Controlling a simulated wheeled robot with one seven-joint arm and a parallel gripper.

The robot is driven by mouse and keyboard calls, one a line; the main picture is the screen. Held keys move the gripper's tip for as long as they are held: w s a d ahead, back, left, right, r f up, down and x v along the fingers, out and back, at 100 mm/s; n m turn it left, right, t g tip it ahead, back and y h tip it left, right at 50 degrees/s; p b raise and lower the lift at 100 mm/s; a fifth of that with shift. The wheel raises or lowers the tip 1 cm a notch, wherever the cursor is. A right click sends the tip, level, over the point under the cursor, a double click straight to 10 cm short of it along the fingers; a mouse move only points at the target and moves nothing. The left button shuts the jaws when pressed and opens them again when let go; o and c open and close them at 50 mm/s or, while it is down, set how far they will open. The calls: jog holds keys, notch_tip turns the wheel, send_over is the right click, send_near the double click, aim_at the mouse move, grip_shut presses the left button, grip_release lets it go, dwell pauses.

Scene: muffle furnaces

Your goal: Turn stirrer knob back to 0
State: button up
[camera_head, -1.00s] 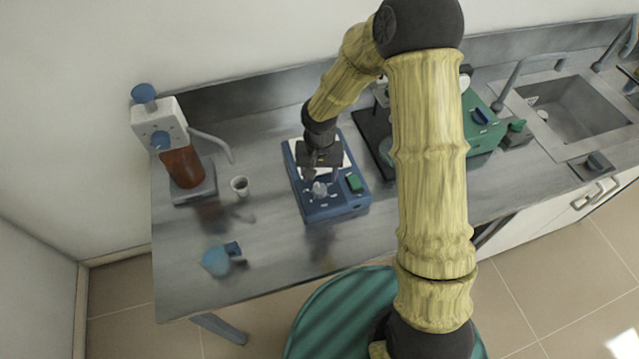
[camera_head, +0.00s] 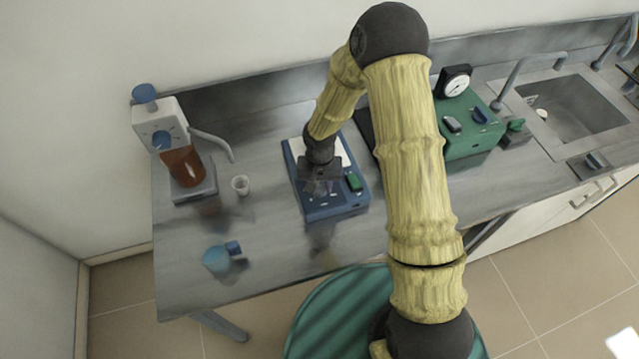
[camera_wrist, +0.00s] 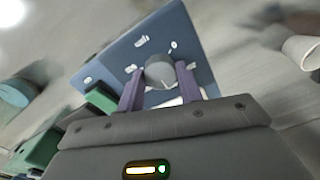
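The blue stirrer (camera_head: 338,209) sits on the bench with a green button or switch (camera_head: 353,181) near its front right. Its grey round knob (camera_wrist: 160,70) shows in the wrist view with a pale line on its face and white marks around it. I cannot read which mark the line meets. My gripper (camera_wrist: 160,78) is open, with one purple finger on each side of the knob and a small gap at each. In the head view my gripper (camera_head: 321,188) is low over the stirrer's front panel and hides the knob.
A dispenser with a brown bottle (camera_head: 184,167) stands at the left, with a small white cup (camera_head: 240,185) beside it. A green device (camera_head: 468,138) and a sink (camera_head: 570,105) are to the right.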

jog(key=shift+n, duration=1.2)
jog(key=n, duration=0.4)
jog(key=shift+b, duration=0.3)
jog(key=n, duration=0.4)
jog(key=shift+d, duration=0.1)
jog(key=n, duration=0.3)
jog(key=shift+r+n+p, duration=0.1)
jog(key=shift+n+p, duration=0.2)
jog(key=n+p, duration=0.1)
jog(key=n, duration=0.4)
jog(key=shift+w, duration=0.1)
jog(key=shift+n+p, duration=0.85)
jog(key=shift+n, duration=1.65)
jog(key=shift+w, duration=0.1)
jog(key=o, duration=1)
